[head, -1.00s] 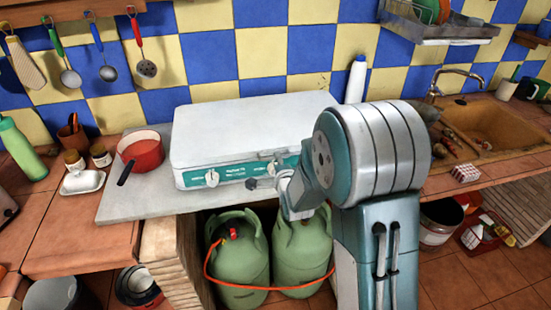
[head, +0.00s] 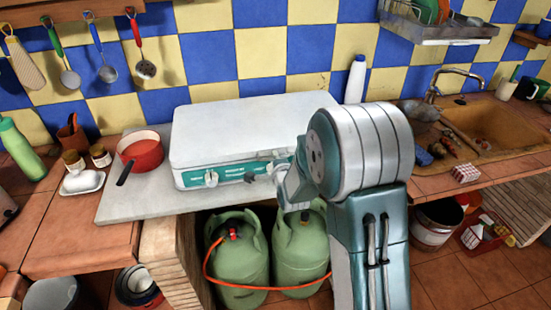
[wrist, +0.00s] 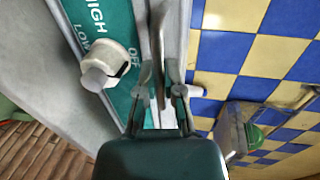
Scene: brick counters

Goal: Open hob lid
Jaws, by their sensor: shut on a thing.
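The hob (head: 225,172) stands on the counter, its flat white lid (head: 250,130) lying closed over the top. The green front panel with its knobs also shows in the wrist view (wrist: 112,40), with a white knob (wrist: 97,68) left of my fingers. My gripper (wrist: 158,82) is at the front of the hob, beside the panel. Its fingers are shut around a thin metal bar at the front edge of the lid. In the head view my arm hides the right end of the hob, and the grasp is hard to make out.
A red pot (head: 141,153) stands left of the hob. Behind the hob are the tiled wall and a white bottle (head: 356,80). Two green gas bottles (head: 240,262) sit below the counter. The sink (head: 490,125) is at the right. Air above the lid is clear.

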